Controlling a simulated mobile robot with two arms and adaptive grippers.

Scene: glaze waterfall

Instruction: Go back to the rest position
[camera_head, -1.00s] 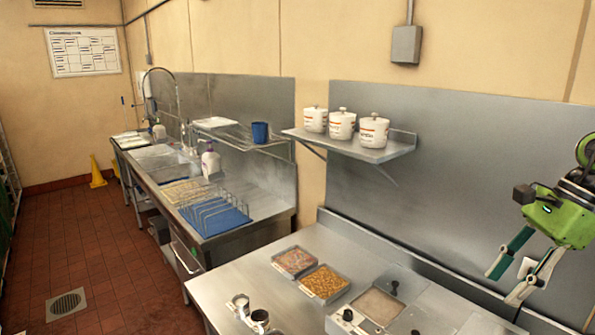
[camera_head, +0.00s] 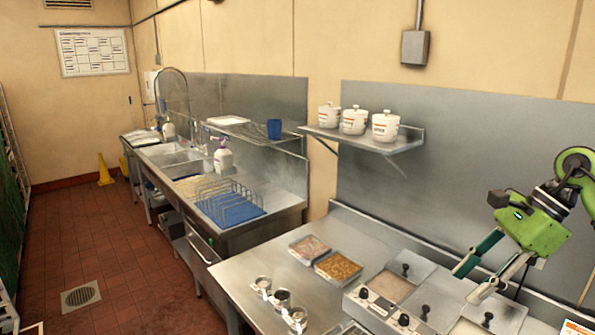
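My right gripper (camera_head: 476,284) is at the right of the head view, raised in front of the steel back panel and over the right part of the counter. Its two fingers are spread apart with nothing between them. The green gripper body and part of the arm show above the fingers. My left gripper is not in the head view.
The steel counter (camera_head: 246,279) holds two food trays (camera_head: 338,267), several small metal cups (camera_head: 282,298) and a unit with black knobs (camera_head: 374,305). A wall shelf (camera_head: 402,140) bears three white canisters (camera_head: 354,120).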

